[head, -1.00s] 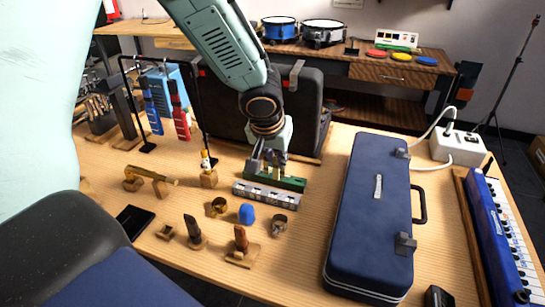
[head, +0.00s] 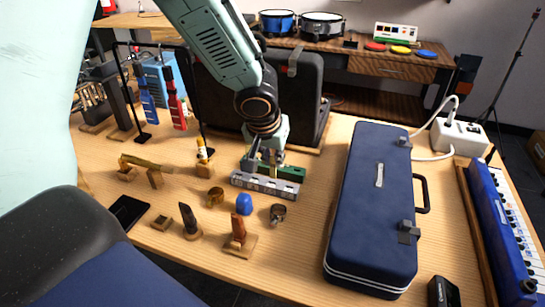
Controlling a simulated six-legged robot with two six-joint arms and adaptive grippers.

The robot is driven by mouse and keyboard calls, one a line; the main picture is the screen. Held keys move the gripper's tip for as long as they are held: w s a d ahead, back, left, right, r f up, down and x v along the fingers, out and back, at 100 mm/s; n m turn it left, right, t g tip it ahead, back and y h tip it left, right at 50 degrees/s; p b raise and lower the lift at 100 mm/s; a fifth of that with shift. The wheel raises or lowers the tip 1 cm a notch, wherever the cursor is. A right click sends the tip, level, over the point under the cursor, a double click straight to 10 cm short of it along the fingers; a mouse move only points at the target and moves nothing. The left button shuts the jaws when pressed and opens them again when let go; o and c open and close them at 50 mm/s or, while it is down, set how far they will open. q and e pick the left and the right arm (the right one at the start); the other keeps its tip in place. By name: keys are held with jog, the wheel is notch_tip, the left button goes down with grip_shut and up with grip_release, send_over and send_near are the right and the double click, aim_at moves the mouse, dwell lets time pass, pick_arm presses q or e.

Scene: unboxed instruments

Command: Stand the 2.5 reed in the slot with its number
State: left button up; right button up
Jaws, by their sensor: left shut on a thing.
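My left gripper (head: 263,166) comes down from above and is shut at the left part of a long green block (head: 291,172). The thing between its fingers is too small and hidden to make out, so I cannot tell whether it is the 2.5 reed. A silver-grey bar with dark marks (head: 264,187) lies along the near side of the green block, just below the fingertips. No slot numbers are readable. I cannot tell whether the fingers touch either block. My right gripper is not in view.
A blue case (head: 372,215) lies to the right. In front are a blue cap (head: 244,204), a metal ring (head: 277,213), a brass ring (head: 215,196) and dark mouthpieces on stands (head: 239,232). A dark open case (head: 308,105) stands behind.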

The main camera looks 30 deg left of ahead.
aim_at(272, 169)
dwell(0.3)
pick_arm(q)
jog(key=shift+b, duration=0.3)
jog(key=shift+s, duration=0.1)
dwell(0.5)
jog(key=shift+a+f+b, duration=0.1)
jog(key=shift+f+b, duration=0.55)
jog(key=shift+b, duration=0.45)
jog(key=shift+b, duration=0.3)
dwell(1.0)
jog(key=shift+f+b, duration=1.3)
jog(key=shift+b, duration=0.25)
dwell(0.8)
